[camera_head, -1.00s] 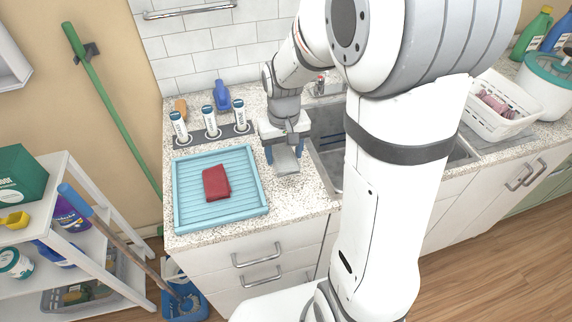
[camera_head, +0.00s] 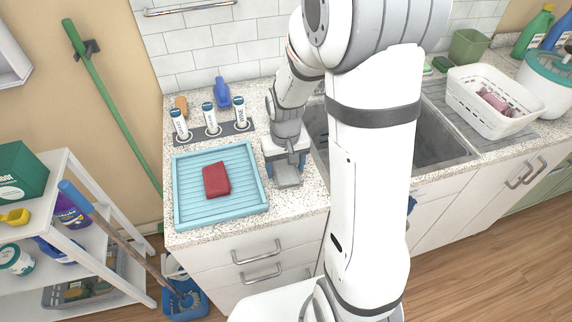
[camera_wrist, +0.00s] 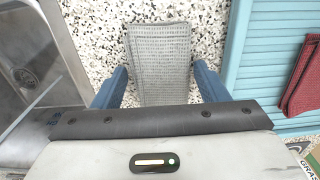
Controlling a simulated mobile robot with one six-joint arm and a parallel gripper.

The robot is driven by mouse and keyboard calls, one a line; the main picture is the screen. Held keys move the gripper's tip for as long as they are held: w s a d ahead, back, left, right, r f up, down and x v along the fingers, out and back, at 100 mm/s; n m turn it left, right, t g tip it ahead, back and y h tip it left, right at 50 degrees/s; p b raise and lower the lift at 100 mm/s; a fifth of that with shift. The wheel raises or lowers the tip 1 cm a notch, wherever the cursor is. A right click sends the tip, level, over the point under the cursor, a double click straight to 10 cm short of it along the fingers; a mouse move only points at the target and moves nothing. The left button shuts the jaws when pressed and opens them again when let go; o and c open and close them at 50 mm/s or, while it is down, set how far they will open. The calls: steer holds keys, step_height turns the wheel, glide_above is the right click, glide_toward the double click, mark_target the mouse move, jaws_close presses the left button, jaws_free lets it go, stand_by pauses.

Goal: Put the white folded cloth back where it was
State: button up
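The white folded cloth (camera_wrist: 160,62) looks pale grey and woven in the wrist view. It is on or just above the speckled counter, between the sink and the blue tray. In the head view it (camera_head: 288,177) shows below my gripper (camera_head: 286,163). In the wrist view my gripper (camera_wrist: 160,72) has its blue fingers spread on either side of the cloth, with a narrow strip of counter visible at each side. The cloth's near end is hidden by the gripper body.
A light-blue ribbed tray (camera_head: 183,208) with a red folded cloth (camera_head: 216,180) lies close to the left. The sink (camera_head: 435,140) is to the right. Labelled bottles in a dark rack (camera_head: 228,132) stand behind. A white basket (camera_head: 505,122) is at the right.

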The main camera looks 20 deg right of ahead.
mark_target(285, 167)
steer(key=shift+o, duration=1.1)
step_height(285, 167, up, 12)
steer(key=s+r+t, duration=0.1)
steer(key=s+r, duration=0.1)
steer(key=s, duration=0.5)
steer(key=s+r+t, duration=0.2)
steer(key=s, duration=0.5)
steer(key=shift+s+r, duration=0.2)
steer(key=shift+r, duration=0.15)
steer(key=shift+d, duration=0.1)
steer(key=shift+c, duration=0.3)
